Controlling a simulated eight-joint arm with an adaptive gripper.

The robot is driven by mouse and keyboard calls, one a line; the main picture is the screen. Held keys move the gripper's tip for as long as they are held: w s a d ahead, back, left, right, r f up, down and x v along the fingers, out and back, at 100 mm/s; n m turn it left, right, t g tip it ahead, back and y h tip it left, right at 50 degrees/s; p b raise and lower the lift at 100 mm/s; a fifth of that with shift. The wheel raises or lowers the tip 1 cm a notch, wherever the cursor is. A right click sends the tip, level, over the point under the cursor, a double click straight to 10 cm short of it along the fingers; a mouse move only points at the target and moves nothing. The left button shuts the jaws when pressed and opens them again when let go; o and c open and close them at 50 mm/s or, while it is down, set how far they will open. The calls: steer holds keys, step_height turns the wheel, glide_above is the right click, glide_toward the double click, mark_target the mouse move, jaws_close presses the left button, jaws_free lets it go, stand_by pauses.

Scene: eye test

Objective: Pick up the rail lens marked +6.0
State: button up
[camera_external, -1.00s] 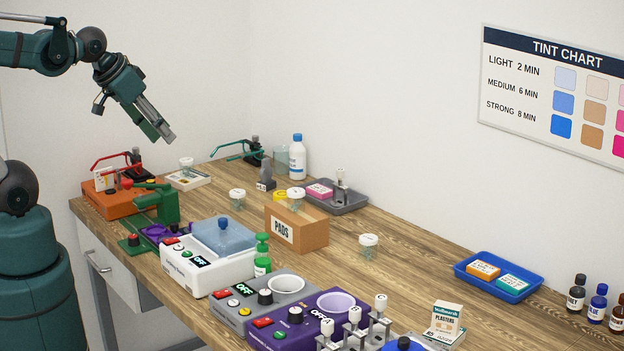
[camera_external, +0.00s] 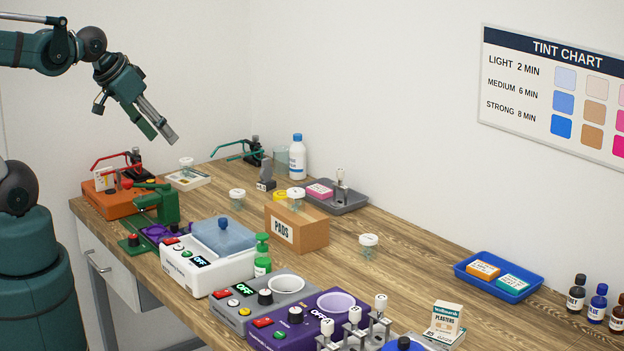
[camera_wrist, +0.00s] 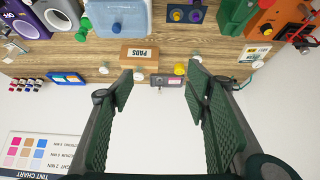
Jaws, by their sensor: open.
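Several lens-like pieces with white round tops stand in grey metal holders at the front of the bench in the external view: one left (camera_external: 327,328), one middle (camera_external: 355,316) and one right (camera_external: 381,303). A similar white-topped piece (camera_external: 341,176) stands in the grey tray. Their marks are too small to read, so I cannot tell which is +6.0. My gripper (camera_external: 161,138) is open and empty, high above the far left end of the bench, clear of everything. In the wrist view its two fingers (camera_wrist: 160,88) are spread wide with nothing between them.
White-lidded clear cups, including one by the bench middle (camera_external: 368,241), stand about. A PADS box (camera_external: 297,229), white heater unit (camera_external: 196,272), purple machine (camera_external: 290,335), grey tray (camera_external: 350,207) and blue tray (camera_external: 495,288) crowd the bench.

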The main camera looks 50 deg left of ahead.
steer(key=w+a+r+n+g, duration=0.1)
steer(key=w+a+r+n, duration=0.15)
steer(key=w, duration=0.45)
steer(key=w+a+r+n+g, duration=0.1)
steer(key=w+a+n, duration=0.15)
steer(key=w, duration=0.45)
steer(key=n+g, duration=0.3)
steer(key=n, duration=0.7)
glide_above(265, 162)
steer(key=s+d, duration=0.7)
steer(key=s, duration=0.1)
step_height(265, 162, down, 13)
steer(key=w+a+f+n, duration=0.1)
steer(key=w+a+f, duration=0.1)
steer(key=w+f, duration=0.1)
steer(key=w+a+f+n+g, duration=0.1)
steer(key=w+a+f+n, duration=0.1)
steer(key=f, duration=0.4)
steer(key=w+a+f+n+g, duration=0.1)
steer(key=w+a+f+n, duration=0.1)
steer(key=f, duration=0.3)
steer(key=shift+w+a+f+b, duration=0.1)
steer(key=shift+w+a+b, duration=0.25)
steer(key=shift+w+a, duration=0.5)
steer(key=shift+w+a+f, duration=0.1)
steer(key=shift+a+f, duration=0.1)
steer(key=shift+f, duration=0.2)
steer(key=shift+f, duration=0.1)
steer(key=shift+f, duration=1.15)
steer(key=shift+f, duration=0.15)
